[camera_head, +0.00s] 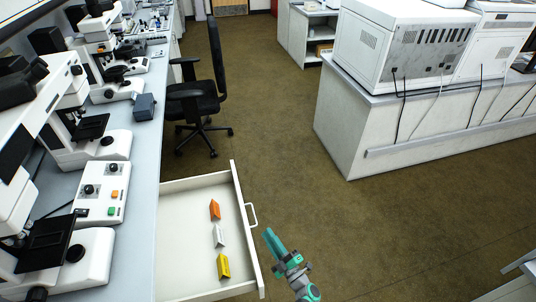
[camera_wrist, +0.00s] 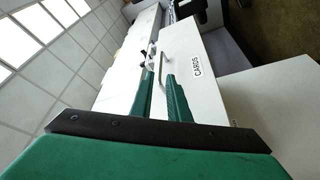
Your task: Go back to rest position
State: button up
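My gripper (camera_head: 269,236) is just outside the open drawer (camera_head: 167,250), to the right of its front and near the drawer handle (camera_head: 252,215). In the wrist view the two green fingers of my gripper (camera_wrist: 158,84) stand apart with a gap between them. The silver handle (camera_wrist: 165,70) shows in and beyond that gap. Nothing appears held; whether a finger touches the handle I cannot tell. The drawer front bears a label reading CARDS (camera_wrist: 197,66).
The drawer holds an orange piece (camera_head: 215,209), a white piece (camera_head: 218,235) and a yellow piece (camera_head: 223,266). Microscopes (camera_head: 88,130) line the left bench. A black chair (camera_head: 205,100) stands behind the drawer. Open floor (camera_head: 300,190) lies between drawer and right counter (camera_head: 350,130).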

jog(key=s+d+r+m+t+h, duration=0.4)
jog(key=d+r+m, duration=0.1)
jog(key=r, duration=0.3)
jog(key=s+a+r+m+g+h, duration=0.2)
jog(key=s+r+m, duration=0.2)
jog(key=s, duration=0.8)
jog(key=s+a+r+m+g+h, duration=0.1)
jog(key=s+r+m, duration=0.4)
jog(key=s, duration=0.8)
jog(key=s+a+r+m+g+h, duration=0.2)
jog(key=s+r+m+h, duration=0.2)
jog(key=s, duration=0.8)
jog(key=shift+s+a+r+g, duration=0.15)
jog(key=shift+a+r+g, duration=0.15)
jog(key=shift+r+g, duration=0.15)
jog(key=shift+a, duration=0.2)
